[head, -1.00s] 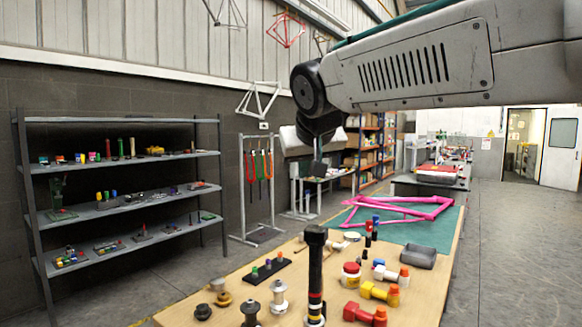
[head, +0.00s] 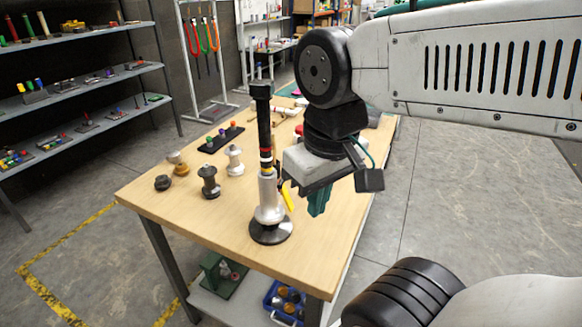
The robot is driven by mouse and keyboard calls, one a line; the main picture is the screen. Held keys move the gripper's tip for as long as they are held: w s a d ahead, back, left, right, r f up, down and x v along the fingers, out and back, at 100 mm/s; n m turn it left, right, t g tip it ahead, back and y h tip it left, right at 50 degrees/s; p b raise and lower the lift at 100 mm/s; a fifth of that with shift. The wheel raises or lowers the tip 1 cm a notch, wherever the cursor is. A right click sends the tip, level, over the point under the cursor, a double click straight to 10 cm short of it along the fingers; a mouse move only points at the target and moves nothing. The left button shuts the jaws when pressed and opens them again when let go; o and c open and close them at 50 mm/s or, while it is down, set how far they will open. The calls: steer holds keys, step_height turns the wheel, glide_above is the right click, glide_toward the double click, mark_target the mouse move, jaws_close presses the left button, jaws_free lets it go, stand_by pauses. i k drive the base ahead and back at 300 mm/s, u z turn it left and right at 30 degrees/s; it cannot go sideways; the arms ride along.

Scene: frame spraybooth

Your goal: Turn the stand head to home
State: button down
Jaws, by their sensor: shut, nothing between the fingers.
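The stand (head: 267,190) is upright near the front of the wooden table, with a round black base, a silver lower body, red and white bands and a black upper post. Its top is a wider black cap (head: 261,90); I cannot tell which way the head is turned. A yellow piece (head: 287,197) shows slanted just right of the silver body; I cannot tell if it is joined to it. My gripper (head: 318,205) points down just right of the stand, teal fingers shut and empty. It looks close to the yellow piece, but contact cannot be told.
On the wooden table (head: 225,245), several spools and hubs (head: 209,182) stand left of the stand, and a black rack (head: 221,138) with coloured pegs lies behind them. The table's front is clear. A lower shelf holds a blue bin (head: 284,300). Shelving (head: 85,85) stands at left.

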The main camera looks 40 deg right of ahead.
mark_target(268, 212)
steer(key=z, duration=0.95)
steer(key=k, duration=1.15)
steer(key=u, duration=0.7)
steer(key=i, duration=1.05)
steer(key=u, duration=0.05)
